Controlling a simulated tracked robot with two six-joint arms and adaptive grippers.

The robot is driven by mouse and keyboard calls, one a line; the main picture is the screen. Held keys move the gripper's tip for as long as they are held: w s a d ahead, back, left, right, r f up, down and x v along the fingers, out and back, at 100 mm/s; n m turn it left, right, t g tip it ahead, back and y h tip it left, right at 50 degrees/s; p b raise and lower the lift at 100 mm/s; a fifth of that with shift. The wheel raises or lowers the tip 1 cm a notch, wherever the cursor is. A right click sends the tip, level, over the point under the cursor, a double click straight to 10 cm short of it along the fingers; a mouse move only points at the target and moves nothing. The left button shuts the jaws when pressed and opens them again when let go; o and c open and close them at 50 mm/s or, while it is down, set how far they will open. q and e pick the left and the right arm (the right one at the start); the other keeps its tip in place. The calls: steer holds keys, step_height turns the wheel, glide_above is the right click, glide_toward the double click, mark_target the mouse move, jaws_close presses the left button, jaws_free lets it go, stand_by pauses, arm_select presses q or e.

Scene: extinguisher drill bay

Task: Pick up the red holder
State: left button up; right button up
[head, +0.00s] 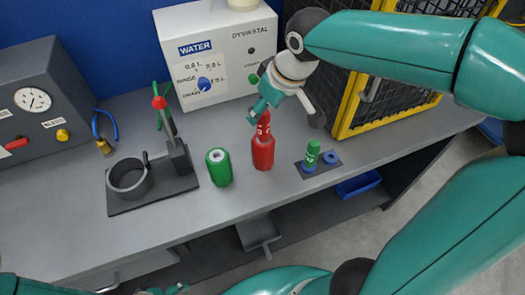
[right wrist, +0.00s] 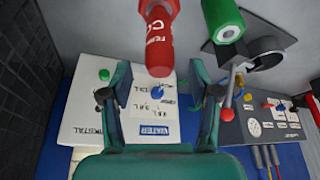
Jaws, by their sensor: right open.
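The red holder (head: 263,153) stands upright on the grey bench, with a narrower red cylinder (head: 264,124) sticking up out of its top. In the right wrist view the red cylinder (right wrist: 159,45) hangs in from the top edge, with the wider red holder (right wrist: 156,6) partly cut off behind it. My right gripper (head: 263,105) is just above the cylinder. In its wrist view the fingers (right wrist: 160,75) are spread, with the cylinder's end near the gap and nothing gripped. A small teal part of my left gripper (head: 172,289) shows at the bottom edge; its jaws are unclear.
A green holder (head: 218,168) stands left of the red one. A dark plate (head: 328,171) with blue rings and a green cylinder (head: 312,153) lies to the right. A clamp stand (head: 152,195) is further left. A white water box (head: 218,55) and yellow-framed cage (head: 350,105) stand behind.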

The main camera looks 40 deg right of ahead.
steer(key=shift+p+x, duration=0.5)
steer(key=shift+x, duration=2.25)
steer(key=shift+s, duration=0.15)
steer(key=shift+c, duration=0.3)
jaws_close()
steer(key=shift+r, duration=0.15)
